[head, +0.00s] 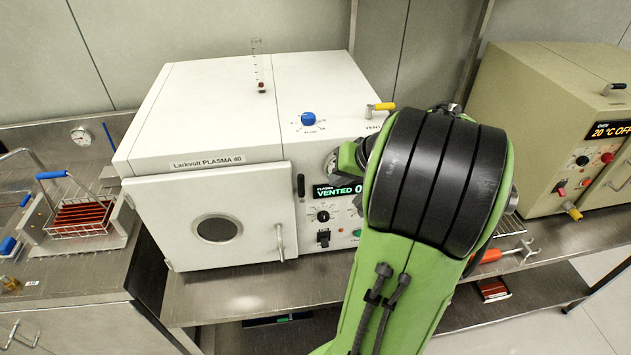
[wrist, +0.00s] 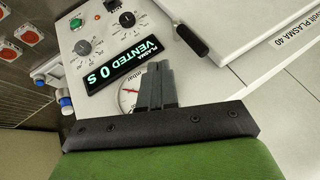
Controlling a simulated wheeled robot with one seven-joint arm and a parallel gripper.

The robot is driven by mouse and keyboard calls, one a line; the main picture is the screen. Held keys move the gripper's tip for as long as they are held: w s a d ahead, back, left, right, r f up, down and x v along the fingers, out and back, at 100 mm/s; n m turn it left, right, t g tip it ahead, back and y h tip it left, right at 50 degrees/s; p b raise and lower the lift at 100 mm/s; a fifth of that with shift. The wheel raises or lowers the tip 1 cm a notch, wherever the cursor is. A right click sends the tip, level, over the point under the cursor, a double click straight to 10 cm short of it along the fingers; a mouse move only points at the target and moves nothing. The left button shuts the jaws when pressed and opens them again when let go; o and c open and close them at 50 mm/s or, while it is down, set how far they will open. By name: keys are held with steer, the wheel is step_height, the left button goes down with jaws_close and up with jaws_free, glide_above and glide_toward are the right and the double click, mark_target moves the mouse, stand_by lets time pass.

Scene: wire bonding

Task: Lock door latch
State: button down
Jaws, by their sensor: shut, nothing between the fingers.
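The plasma cleaner (head: 235,115) stands on the metal bench with its white door (head: 160,222) at the front left. The door has a round window and a silver handle. A black door latch (head: 300,186) stands upright at the door's upper right edge; it also shows in the wrist view as a black lever (wrist: 191,40). My gripper (wrist: 158,72) is shut and empty, in front of the pressure gauge and beside the display, apart from the latch. In the head view my gripper (head: 348,158) is partly hidden by my arm. I cannot tell whether the door is fully closed.
The display (head: 338,190) reads VENTED, with knobs and a switch below it. A blue knob (head: 308,118) and a yellow-tipped valve (head: 380,107) are on top. A beige oven (head: 545,120) stands right, a wire rack (head: 80,217) left. The space before the door is clear.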

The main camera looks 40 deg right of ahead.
mark_target(301, 186)
steer(key=shift+w+a+f, duration=0.3)
steer(key=shift+w+a, duration=0.15)
steer(key=shift+w, duration=0.25)
steer(key=shift+w+a+f, duration=0.25)
steer(key=shift+w+a, duration=0.2)
steer(key=shift+w, duration=0.3)
steer(key=shift+w+a+f, duration=0.3)
steer(key=shift+w+a, duration=0.15)
steer(key=shift+w, duration=0.25)
steer(key=shift+w+r, duration=0.1)
